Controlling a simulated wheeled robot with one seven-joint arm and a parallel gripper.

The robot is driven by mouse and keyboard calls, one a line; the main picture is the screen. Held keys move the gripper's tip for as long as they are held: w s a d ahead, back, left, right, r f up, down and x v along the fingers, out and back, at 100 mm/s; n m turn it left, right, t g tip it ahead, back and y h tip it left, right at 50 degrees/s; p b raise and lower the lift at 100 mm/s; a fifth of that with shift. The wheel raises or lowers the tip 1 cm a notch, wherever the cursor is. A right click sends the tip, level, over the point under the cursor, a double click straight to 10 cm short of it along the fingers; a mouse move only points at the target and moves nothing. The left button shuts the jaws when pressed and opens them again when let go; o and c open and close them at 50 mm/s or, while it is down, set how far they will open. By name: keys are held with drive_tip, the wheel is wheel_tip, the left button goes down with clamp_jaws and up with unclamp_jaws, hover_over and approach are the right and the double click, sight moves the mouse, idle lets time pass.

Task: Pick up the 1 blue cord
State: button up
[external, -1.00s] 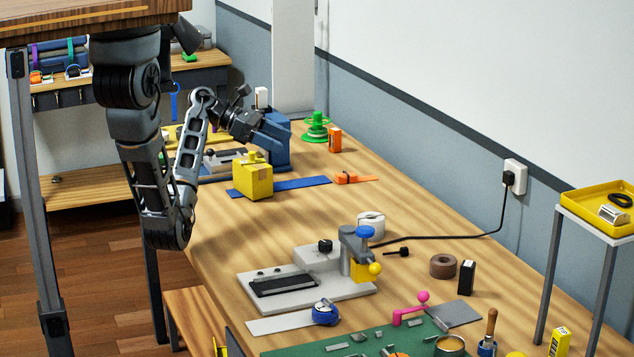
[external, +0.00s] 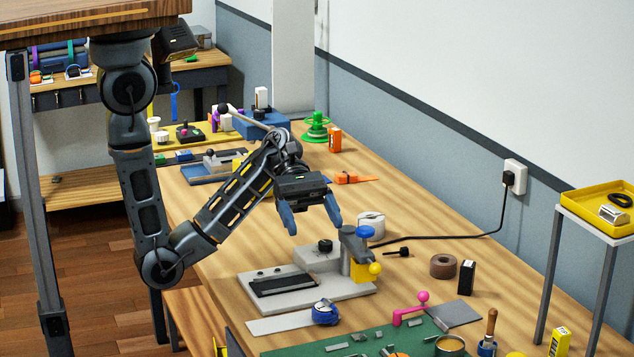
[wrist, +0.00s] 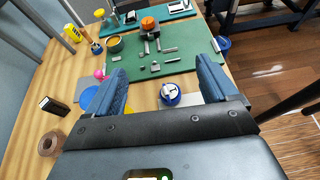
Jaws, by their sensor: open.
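A blue loop (external: 175,100) hangs at the back rack in the external view. A small blue coil or tape-like object (external: 325,313) lies on the bench by a pale strip, and it also shows in the wrist view (wrist: 170,94). I cannot tell for sure which of these is the cord. My gripper (external: 311,218) is open and empty, pointing down above the bench behind the grey fixture. In the wrist view my gripper (wrist: 162,75) has its two blue fingers wide apart, with the blue coil showing between them.
The grey fixture (external: 305,290) with a blue knob (external: 365,232) stands close below my gripper. A green mat (external: 360,343) with small parts lies at the front. A black cable (external: 450,238) runs to the wall socket. A yellow tray (external: 590,210) stands at right.

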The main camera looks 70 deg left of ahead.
approach(323, 302)
drive_tip(key=x, duration=0.3)
drive_tip(key=shift+d, duration=0.2)
drive_tip(key=shift+d+f, duration=0.2)
drive_tip(key=shift+f, duration=0.1)
drive_tip(key=x, duration=0.7)
drive_tip(key=shift+d, duration=0.2)
drive_tip(key=c, duration=1.1)
